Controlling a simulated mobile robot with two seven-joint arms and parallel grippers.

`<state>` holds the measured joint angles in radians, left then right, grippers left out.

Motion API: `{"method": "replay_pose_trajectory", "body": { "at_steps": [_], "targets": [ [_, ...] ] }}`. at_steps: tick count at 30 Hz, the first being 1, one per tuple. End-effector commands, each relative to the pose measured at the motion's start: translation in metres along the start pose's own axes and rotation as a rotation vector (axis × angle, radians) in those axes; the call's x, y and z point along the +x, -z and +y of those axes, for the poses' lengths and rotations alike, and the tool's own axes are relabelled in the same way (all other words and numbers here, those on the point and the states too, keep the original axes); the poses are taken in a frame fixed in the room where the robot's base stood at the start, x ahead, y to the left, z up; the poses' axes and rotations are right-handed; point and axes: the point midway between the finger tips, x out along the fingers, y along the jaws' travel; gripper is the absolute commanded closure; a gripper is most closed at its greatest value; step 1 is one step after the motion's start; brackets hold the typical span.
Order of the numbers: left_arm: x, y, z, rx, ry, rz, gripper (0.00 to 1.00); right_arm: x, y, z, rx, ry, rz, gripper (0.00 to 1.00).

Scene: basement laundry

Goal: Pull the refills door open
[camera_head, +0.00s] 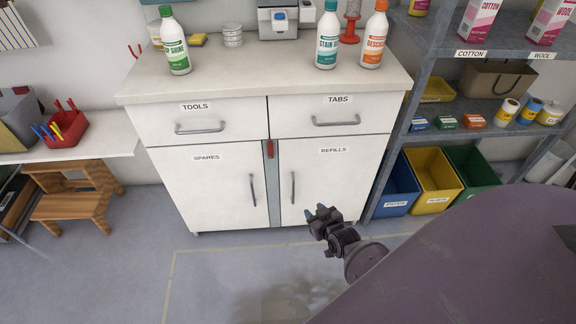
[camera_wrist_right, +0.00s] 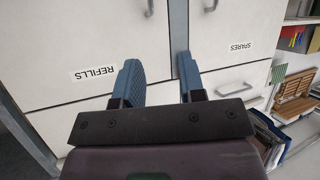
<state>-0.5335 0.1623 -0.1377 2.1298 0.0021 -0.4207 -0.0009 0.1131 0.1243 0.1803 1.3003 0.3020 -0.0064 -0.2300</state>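The refills door (camera_head: 325,180) is the lower right door of the white cabinet and looks shut, with a "REFILLS" label near its top. Its dark vertical handle (camera_head: 293,187) is near its left edge. My right gripper (camera_head: 316,213) is in front of the door's lower part, right of the handle and apart from it. In the right wrist view the refills door (camera_wrist_right: 60,40) appears upside down, with its handle (camera_wrist_right: 150,8) at the top edge, beyond the fingers. The two blue fingers of my right gripper (camera_wrist_right: 160,75) are spread, with nothing between them. My left gripper is not in view.
The spares door (camera_head: 205,185) and two drawers (camera_head: 335,117) look shut. A grey strip with a red piece (camera_head: 270,150) is between the doors. Bottles (camera_head: 327,35) stand on top. Coloured bins (camera_head: 432,180) stand to the right, a wooden step stool (camera_head: 75,200) left. Floor in front is clear.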

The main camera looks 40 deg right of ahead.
Motion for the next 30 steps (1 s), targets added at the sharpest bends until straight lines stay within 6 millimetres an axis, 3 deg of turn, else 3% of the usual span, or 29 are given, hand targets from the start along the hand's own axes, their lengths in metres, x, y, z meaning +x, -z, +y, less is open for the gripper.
{"method": "replay_pose_trajectory", "body": {
  "at_steps": [1,3,9,22,27,30],
  "targets": [
    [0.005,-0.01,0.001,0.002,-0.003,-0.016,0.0,0.021,-0.015,0.001,0.019,-0.019,-0.005,0.63],
    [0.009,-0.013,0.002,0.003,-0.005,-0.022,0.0,0.045,-0.02,0.003,0.046,-0.047,0.005,0.63],
    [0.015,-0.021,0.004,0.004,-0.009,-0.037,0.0,0.094,-0.031,0.002,0.116,-0.115,0.02,0.63],
    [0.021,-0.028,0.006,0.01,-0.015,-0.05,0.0,0.132,-0.035,0.002,0.152,-0.153,0.028,0.63],
    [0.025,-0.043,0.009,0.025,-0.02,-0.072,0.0,0.156,-0.039,0.006,0.15,-0.153,0.023,0.63],
    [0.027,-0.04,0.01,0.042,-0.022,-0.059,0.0,0.171,-0.04,0.008,0.15,-0.153,0.022,0.63]
  ]
}}
